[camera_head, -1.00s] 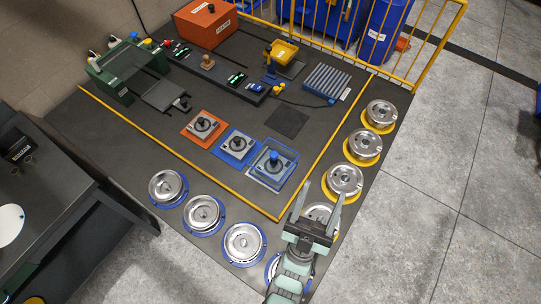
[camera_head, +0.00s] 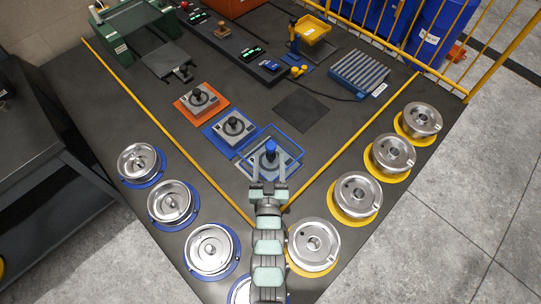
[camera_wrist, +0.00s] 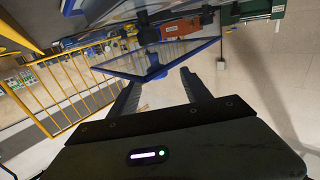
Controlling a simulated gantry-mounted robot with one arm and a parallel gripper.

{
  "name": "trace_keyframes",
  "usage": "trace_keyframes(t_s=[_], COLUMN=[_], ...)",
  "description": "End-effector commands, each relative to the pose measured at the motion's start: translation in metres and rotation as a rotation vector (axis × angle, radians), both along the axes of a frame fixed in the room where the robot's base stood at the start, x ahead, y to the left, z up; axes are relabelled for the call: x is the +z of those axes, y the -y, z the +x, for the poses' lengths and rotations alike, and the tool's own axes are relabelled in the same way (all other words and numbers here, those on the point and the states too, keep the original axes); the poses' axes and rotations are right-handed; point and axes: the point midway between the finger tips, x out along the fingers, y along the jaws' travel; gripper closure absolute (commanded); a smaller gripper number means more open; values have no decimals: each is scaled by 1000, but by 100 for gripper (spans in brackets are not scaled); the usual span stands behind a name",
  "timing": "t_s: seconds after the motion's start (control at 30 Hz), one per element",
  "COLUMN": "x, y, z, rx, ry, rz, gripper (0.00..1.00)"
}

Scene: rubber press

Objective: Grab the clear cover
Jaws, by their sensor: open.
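The clear cover (camera_head: 257,140) is a see-through box with blue edges and a blue knob (camera_head: 271,148) on top. It stands over a grey device at the front end of the row of stations. My gripper (camera_head: 268,186) is open and empty, just in front of the cover, with its fingers pointing towards it. In the wrist view the blue-edged cover (camera_wrist: 120,66) and its knob (camera_wrist: 155,71) lie beyond the spread fingertips of my gripper (camera_wrist: 160,84). The knob appears between the fingers but apart from them.
Orange (camera_head: 199,99) and blue (camera_head: 232,128) stations stand behind the cover to the left. Metal moulds on blue rings (camera_head: 212,249) line the left edge, and moulds on yellow rings (camera_head: 313,244) the right. A dark square mat (camera_head: 301,112) lies behind right, with bare table around it.

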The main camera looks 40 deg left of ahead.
Motion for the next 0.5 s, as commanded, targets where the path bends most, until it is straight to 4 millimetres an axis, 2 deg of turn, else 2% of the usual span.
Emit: trace_keyframes(t_s=[0.2,0.5], x=[2,0], y=[-22,-35], z=[22,39], rx=[0,-1], ry=[4,1], rz=[2,1], gripper=[44,44])
